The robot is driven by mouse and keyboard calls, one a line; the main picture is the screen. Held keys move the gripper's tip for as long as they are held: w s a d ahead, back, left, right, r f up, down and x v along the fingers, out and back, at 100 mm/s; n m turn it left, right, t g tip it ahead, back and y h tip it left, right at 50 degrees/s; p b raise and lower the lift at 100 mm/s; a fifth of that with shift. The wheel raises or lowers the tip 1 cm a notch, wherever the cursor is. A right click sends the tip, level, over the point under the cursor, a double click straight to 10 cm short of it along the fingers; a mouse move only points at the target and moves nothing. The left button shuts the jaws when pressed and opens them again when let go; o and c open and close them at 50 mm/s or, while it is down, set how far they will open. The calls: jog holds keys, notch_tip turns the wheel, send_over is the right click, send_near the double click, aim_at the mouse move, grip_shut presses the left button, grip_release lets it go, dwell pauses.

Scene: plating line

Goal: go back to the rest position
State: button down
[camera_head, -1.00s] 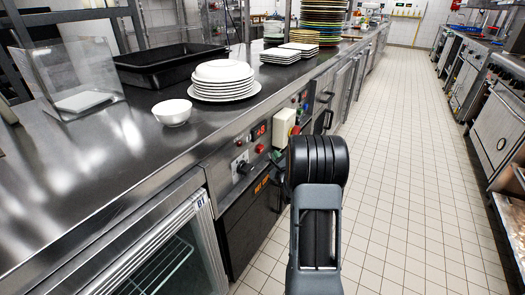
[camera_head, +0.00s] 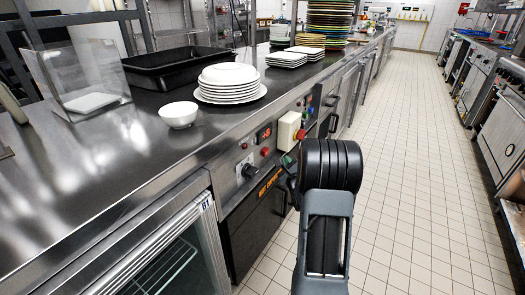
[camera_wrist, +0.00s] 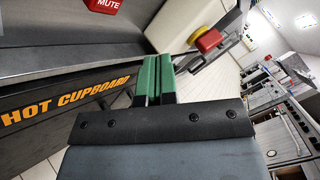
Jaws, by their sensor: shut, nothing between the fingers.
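My gripper's two green fingers (camera_wrist: 152,80) are pressed together in the wrist view, with nothing between them. They are in front of the counter's dark hot cupboard panel (camera_wrist: 62,104), apart from the plates and bowl. In the head view my arm stands upright at the lower middle, and the gripper is mostly hidden behind it.
A steel counter (camera_head: 60,215) runs along the left with a white bowl (camera_head: 180,115), a plate stack (camera_head: 230,92) and a black tray (camera_head: 175,68). A cream box with a red button (camera_head: 290,130) juts from its front. The tiled aisle (camera_head: 415,190) is clear.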

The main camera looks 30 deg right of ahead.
jog(key=s+a+r+n+g+y+p, duration=0.1)
jog(key=s+a+r+n+g+p, duration=0.15)
jog(key=a+r+n+p, duration=0.7)
jog(key=s+a+r+n+g+y+p, duration=0.2)
jog(key=a+r+n+g+p, duration=0.35)
jog(key=r, duration=0.65)
jog(key=s+a+r+n+g+y+p, duration=0.1)
jog(key=s+a+r+n+g+p, duration=0.1)
jog(key=s+a+r+n+p, duration=0.1)
jog(key=s+a+r+n+g+y+p, duration=0.1)
jog(key=s+a+r+n+p, duration=0.3)
jog(key=s, duration=0.5)
jog(key=s+a+r+n+g+p, duration=0.3)
jog(key=s+a+r+n+p, duration=0.1)
jog(key=s+a+n+p, duration=0.1)
jog(key=s+n+p, duration=0.1)
jog(key=n, duration=0.1)
jog(key=shift+s+a+n+y, duration=0.25)
jog(key=shift+s+n+y, duration=0.15)
